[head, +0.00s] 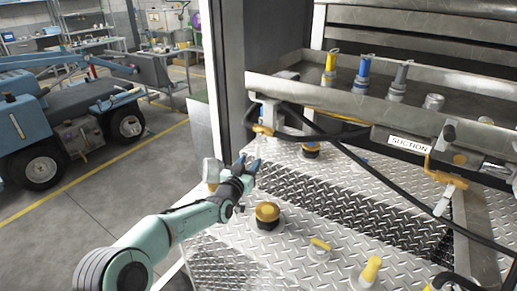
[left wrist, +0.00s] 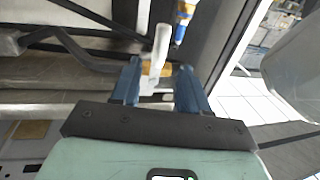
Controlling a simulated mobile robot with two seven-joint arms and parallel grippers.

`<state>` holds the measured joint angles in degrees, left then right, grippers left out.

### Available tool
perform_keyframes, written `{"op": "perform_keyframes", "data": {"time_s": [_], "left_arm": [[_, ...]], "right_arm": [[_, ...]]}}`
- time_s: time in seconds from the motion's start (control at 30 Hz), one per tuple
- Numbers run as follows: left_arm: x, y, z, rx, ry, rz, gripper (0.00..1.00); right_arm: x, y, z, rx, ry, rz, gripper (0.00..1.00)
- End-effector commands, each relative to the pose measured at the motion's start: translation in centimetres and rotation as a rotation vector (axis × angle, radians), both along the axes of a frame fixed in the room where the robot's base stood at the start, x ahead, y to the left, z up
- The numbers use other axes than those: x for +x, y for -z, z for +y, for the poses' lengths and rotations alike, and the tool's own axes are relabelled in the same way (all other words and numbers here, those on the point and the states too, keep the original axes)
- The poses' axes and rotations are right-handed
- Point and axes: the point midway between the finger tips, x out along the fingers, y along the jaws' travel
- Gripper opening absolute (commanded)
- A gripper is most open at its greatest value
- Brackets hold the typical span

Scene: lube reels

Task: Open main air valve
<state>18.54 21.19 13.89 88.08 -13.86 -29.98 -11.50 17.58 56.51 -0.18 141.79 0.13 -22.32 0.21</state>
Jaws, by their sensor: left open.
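My left gripper (head: 248,165) is in the middle of the head view, in front of the metal rack at the left end of the diamond-plate deck. Its blue fingers are apart in the left wrist view (left wrist: 157,78). A pale lever with a yellow-orange part (left wrist: 160,48) stands between or just beyond the fingertips there; I cannot tell whether they touch it. In the head view an orange valve handle (head: 263,130) sits on the rack's left end, just above the fingers. No label shows which valve is the main air valve. My right gripper is not in view.
A second orange valve handle (head: 446,170) is below the SUCTION label (head: 408,145). Black hoses (head: 345,148) cross the deck. A gold-topped cap (head: 267,214) and yellow-topped fittings (head: 370,270) stand on the deck.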

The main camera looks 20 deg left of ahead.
Motion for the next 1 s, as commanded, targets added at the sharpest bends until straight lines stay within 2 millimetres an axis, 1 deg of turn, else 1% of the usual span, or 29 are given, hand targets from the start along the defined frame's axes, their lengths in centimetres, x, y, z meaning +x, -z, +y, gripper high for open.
{"op": "perform_keyframes", "data": {"time_s": [0.03,0.2,0.3,0.43,0.63,0.97,1.0], "left_arm": [[1.1,-0.1,0.0,-0.003,0.001,0.0,0.45],[3.9,-0.2,0.1,-0.002,0.001,-0.001,0.45],[5.4,-0.1,0.2,-0.002,0.0,0.0,0.45],[6.8,-0.1,0.3,-0.001,0.001,0.0,0.45],[7.9,-0.1,0.4,-0.001,0.001,0.0,0.45],[8.1,0.0,0.4,0.0,0.001,0.001,0.45],[8.1,0.0,0.4,0.0,0.001,0.001,0.35]], "right_arm": [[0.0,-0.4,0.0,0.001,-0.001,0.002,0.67],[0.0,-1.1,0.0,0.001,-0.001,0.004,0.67],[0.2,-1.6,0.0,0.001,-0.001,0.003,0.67],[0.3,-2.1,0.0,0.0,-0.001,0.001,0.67],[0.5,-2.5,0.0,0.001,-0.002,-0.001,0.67],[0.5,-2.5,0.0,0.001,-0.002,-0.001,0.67],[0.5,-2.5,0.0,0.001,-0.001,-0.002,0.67]]}}
